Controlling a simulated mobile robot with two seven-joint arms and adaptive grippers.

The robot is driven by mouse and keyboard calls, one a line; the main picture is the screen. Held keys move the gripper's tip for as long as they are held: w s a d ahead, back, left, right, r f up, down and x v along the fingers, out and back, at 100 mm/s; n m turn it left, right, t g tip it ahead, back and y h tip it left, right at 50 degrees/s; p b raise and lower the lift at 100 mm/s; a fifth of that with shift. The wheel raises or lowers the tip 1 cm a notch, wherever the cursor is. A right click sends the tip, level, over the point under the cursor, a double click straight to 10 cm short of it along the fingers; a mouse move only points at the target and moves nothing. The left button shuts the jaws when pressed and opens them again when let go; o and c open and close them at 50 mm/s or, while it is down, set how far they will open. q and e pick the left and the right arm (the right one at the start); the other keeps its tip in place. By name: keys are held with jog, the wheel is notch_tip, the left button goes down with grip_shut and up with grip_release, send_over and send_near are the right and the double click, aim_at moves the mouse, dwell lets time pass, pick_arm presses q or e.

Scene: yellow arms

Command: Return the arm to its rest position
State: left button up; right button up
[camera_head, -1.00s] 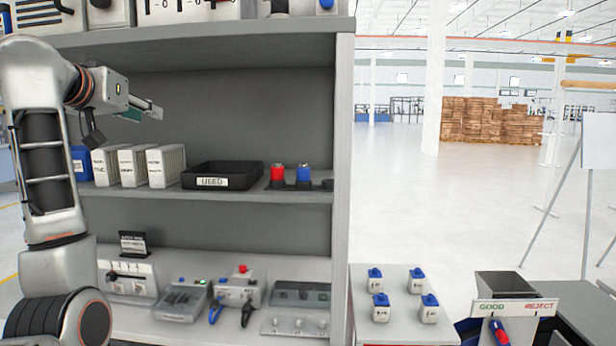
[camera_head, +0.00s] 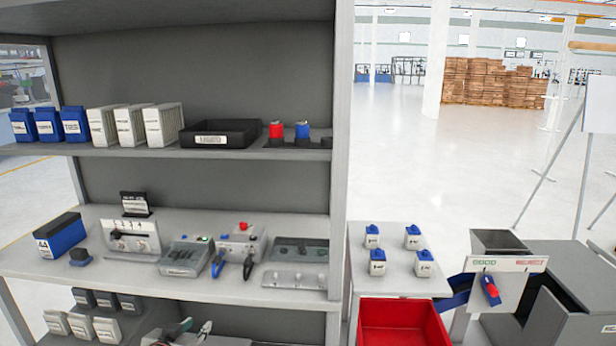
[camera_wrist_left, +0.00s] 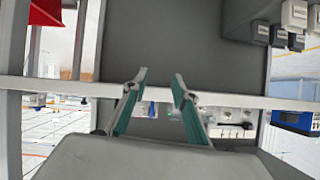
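My left gripper (camera_head: 197,326) shows at the bottom of the head view, low in front of the shelf unit, with only its fingers and a bit of its body in sight. In the left wrist view the left gripper (camera_wrist_left: 162,82) has its two teal-lined fingers apart with nothing between them, so it is open and empty. The rest of the left arm is out of the head view. My right arm and gripper are in neither view.
The shelf unit (camera_head: 338,200) holds a black tray (camera_head: 220,134), white and blue boxes, and test devices. A side table (camera_head: 400,285) bears several blue-capped bottles. A red bin (camera_head: 402,325) and a GOOD/REJECT sorter (camera_head: 497,285) stand at the right. Open floor lies behind.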

pick_arm(q)
jog(key=s+d+f+m, duration=0.1)
jog(key=s+d+f, duration=0.1)
jog(key=s+f, duration=0.3)
jog(key=s+d+f+g+h, duration=0.1)
jog(key=s+d+f, duration=0.2)
jog(key=s, duration=1.1)
jog(key=s+d+f+m+h, duration=0.1)
jog(key=s+d+f, duration=0.2)
jog(key=s+f, duration=0.6)
jog(key=shift+s+m, duration=0.3)
jog(key=shift+s, duration=0.45)
